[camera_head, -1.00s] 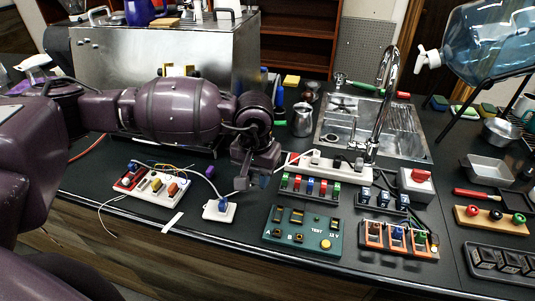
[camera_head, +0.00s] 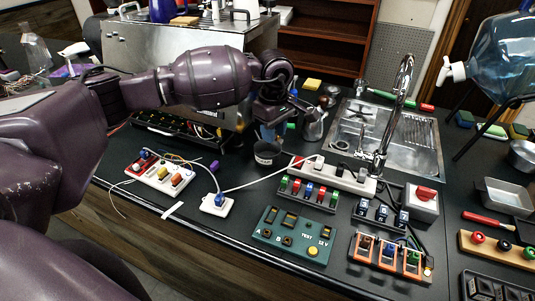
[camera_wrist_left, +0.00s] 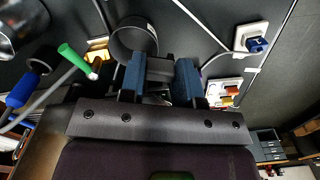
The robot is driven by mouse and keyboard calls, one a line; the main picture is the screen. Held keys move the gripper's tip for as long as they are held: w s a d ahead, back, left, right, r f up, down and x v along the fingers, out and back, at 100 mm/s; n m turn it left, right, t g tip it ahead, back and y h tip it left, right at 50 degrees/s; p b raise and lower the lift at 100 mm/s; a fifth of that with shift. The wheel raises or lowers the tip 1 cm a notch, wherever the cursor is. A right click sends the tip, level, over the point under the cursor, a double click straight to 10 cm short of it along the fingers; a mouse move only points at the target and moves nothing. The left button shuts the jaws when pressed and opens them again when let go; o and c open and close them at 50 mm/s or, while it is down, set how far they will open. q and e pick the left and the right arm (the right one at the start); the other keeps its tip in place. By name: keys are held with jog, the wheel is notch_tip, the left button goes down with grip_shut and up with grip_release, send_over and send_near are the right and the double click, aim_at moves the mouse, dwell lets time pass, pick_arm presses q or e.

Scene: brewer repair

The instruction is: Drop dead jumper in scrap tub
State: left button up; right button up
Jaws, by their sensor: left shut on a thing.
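My left gripper (camera_head: 268,132) is just above and behind the small dark round tub (camera_head: 267,158) on the counter. In the left wrist view, its two blue fingertips (camera_wrist_left: 161,80) are closed on a small dark piece (camera_wrist_left: 160,69), taken to be the dead jumper. The piece is mostly hidden by the fingers, and in the head view I cannot make it out. The tub's open rim (camera_wrist_left: 134,24) shows just beyond the fingertips in the left wrist view. My right gripper is not in view.
Near the tub are a steel pitcher (camera_head: 314,124), a white power strip (camera_head: 333,173), and a white block with a blue plug (camera_head: 218,205) whose cable runs across the counter. A green test board (camera_head: 293,237) lies in front. A sink (camera_head: 385,135) is at the back right.

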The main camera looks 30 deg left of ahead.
pick_arm(q)
jog(key=w+a+r+n, duration=0.4)
jog(key=w+a+n, duration=0.2)
jog(key=n, duration=0.7)
notch_tip(320, 180, down, 6)
jog(key=b, duration=0.2)
jog(key=shift+w+d+f, duration=0.15)
jog(key=shift+d+f, duration=0.05)
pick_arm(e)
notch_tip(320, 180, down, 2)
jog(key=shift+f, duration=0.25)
pick_arm(q)
jog(key=o, duration=1)
jog(key=shift+c, duration=0.2)
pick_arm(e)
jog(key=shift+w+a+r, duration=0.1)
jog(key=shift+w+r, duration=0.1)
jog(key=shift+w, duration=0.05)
pick_arm(q)
jog(key=shift+r, duration=0.1)
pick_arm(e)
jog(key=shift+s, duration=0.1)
